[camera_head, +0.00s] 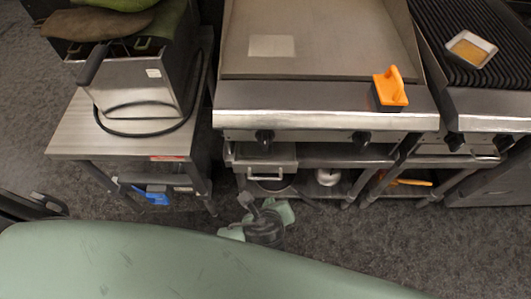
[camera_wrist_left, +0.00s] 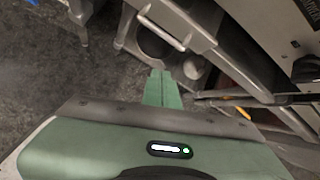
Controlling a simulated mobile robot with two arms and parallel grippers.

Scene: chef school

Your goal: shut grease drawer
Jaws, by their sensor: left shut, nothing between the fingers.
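The grease drawer (camera_head: 268,158) is a steel box under the griddle's left half. It seems to stick out a little past the griddle's lower frame; how far is hard to tell. Its bar handle (camera_head: 267,175) faces me and also shows in the left wrist view (camera_wrist_left: 162,33). My left gripper (camera_head: 257,206) is low in front of the drawer, just below the handle in the picture and apart from it. In the left wrist view its green fingers (camera_wrist_left: 161,88) are shut and empty, pointing toward the drawer. My right gripper is not in view.
The griddle (camera_head: 320,40) carries an orange-handled tool (camera_head: 390,88) on its front edge. Its control knobs (camera_head: 265,137) stick out above the drawer. A steel side table (camera_head: 75,135) with a fryer stands left; a grill (camera_head: 475,60) stands right. The floor in front is open.

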